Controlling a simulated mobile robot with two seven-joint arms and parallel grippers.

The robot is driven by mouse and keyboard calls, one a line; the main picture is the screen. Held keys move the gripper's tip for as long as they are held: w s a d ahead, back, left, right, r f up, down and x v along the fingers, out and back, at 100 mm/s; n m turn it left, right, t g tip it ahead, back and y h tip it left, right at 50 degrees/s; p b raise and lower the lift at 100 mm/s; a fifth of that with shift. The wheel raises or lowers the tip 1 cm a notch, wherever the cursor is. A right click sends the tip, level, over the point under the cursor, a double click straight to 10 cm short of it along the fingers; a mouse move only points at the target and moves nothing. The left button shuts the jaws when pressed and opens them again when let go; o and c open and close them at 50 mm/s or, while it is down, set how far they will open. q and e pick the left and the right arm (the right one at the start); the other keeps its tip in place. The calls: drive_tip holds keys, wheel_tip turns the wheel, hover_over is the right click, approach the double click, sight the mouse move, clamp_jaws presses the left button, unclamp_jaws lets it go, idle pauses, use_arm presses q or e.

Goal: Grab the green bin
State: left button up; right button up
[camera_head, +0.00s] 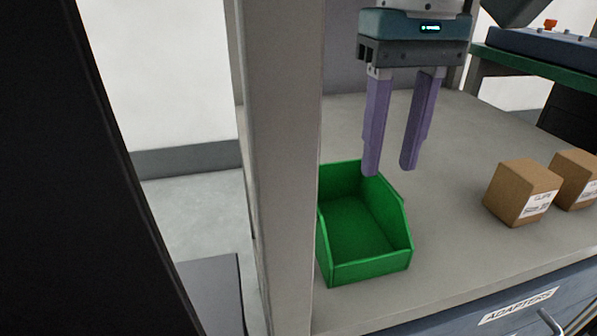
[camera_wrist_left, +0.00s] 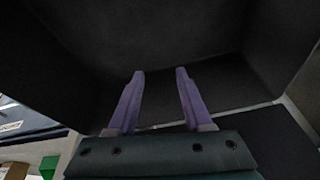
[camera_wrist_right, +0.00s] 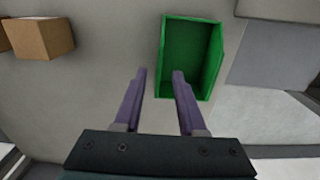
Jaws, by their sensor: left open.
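The green bin (camera_head: 368,268) stands upright and empty on the grey bench top, close to the pale upright post. It also shows in the right wrist view (camera_wrist_right: 191,56), just beyond the fingertips. My right gripper (camera_head: 390,170) is open and empty, with purple fingers pointing down above the bin's back right side. In the right wrist view my right gripper (camera_wrist_right: 159,75) has a clear gap between its fingers, apart from or only just overlapping the bin. My left gripper (camera_wrist_left: 160,72) is open and empty in front of a dark surface; it is not seen in the head view.
The pale post (camera_head: 280,170) stands just left of the bin. Two cardboard boxes, the nearer one (camera_head: 521,192) and another (camera_head: 577,178), sit to the right. A drawer labelled ADAPTERS (camera_head: 520,308) is below the bench edge. The bench top (camera_head: 450,225) between bin and boxes is clear.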

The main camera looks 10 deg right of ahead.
sight(386, 184)
use_arm(q)
wheel_tip(386, 184, down, 2)
drive_tip(key=shift+d+f+b, duration=0.1)
drive_tip(key=shift+b, duration=0.8)
use_arm(e)
wheel_tip(386, 184, down, 5)
drive_tip(key=shift+s+r, duration=0.1)
drive_tip(key=shift+s, duration=0.05)
drive_tip(key=shift+c, duration=0.2)
use_arm(q)
drive_tip(key=shift+a, duration=0.2)
use_arm(e)
clamp_jaws()
use_arm(q)
drive_tip(key=shift+w+d, duration=0.1)
drive_tip(key=shift+d, duration=0.05)
